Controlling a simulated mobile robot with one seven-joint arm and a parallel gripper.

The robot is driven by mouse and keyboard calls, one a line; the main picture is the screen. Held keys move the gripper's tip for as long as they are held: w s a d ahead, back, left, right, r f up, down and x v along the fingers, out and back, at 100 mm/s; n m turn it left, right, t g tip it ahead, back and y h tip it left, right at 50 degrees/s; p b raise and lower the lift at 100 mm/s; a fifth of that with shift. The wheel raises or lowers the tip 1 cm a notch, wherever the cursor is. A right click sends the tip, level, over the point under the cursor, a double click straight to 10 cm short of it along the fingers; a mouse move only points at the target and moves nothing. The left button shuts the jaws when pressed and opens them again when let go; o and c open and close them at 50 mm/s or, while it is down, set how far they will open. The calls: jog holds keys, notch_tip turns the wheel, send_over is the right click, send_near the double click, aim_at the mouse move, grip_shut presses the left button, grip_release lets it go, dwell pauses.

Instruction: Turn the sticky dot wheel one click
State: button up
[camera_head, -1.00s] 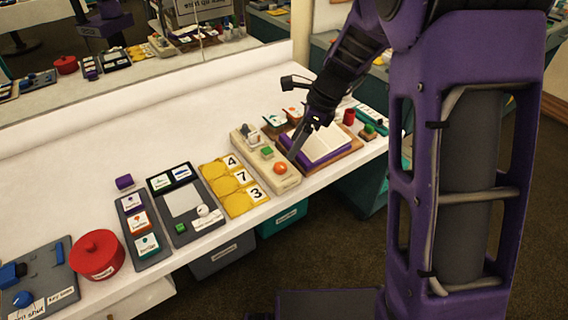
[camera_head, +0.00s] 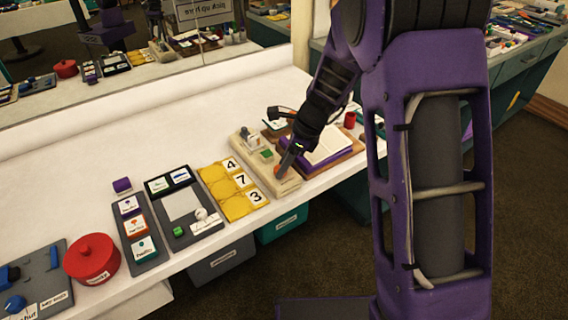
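No wheel with a clearly readable sticky dot shows. A yellow panel (camera_head: 229,188) carries rounded yellow pieces beside cards reading 4, 7 and 3; I cannot tell if they are wheels. To its right lies a beige board (camera_head: 287,186) with a small grey fitting, a green block (camera_head: 266,154) and a round orange-red piece (camera_head: 278,170). My gripper (camera_head: 283,169) points down over the front of this board and mostly covers the orange-red piece. I cannot tell whether it touches the piece, or whether its fingers are open or shut.
An open book (camera_head: 325,146) on a purple and brown base lies just right of my gripper. A grey panel (camera_head: 187,207) with cards, a dark card strip (camera_head: 139,234) and a red pot (camera_head: 92,258) stand to the left. The white counter behind is clear, up to a mirror.

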grip_shut()
jog(key=shift+r+n+p, duration=0.1)
jog(key=shift+n+p, duration=0.25)
jog(key=shift+n, duration=0.05)
jog(key=n+g+p, duration=0.1)
jog(key=n+p, duration=0.1)
jog(key=n, duration=0.1)
jog(key=shift+w, duration=0.2)
jog(key=n+g+p, duration=0.2)
jog(key=n, duration=0.2)
jog(key=shift+w+p, duration=0.2)
jog(key=shift+p, duration=0.2)
jog(key=n+h, duration=0.1)
jog(key=n, duration=0.1)
jog(key=n+g+p, duration=0.1)
jog(key=n, duration=0.2)
jog(key=shift+w+a+h+p, duration=0.2)
jog(key=shift+h+p, duration=0.1)
jog(key=shift+h, duration=0.1)
jog(key=n, duration=0.2)
jog(key=n+g+h+p, duration=0.1)
jog(key=n, duration=0.1)
jog(key=shift+a+n+h, duration=0.15)
jog(key=shift+n+h, duration=0.15)
jog(key=shift+n, duration=0.1)
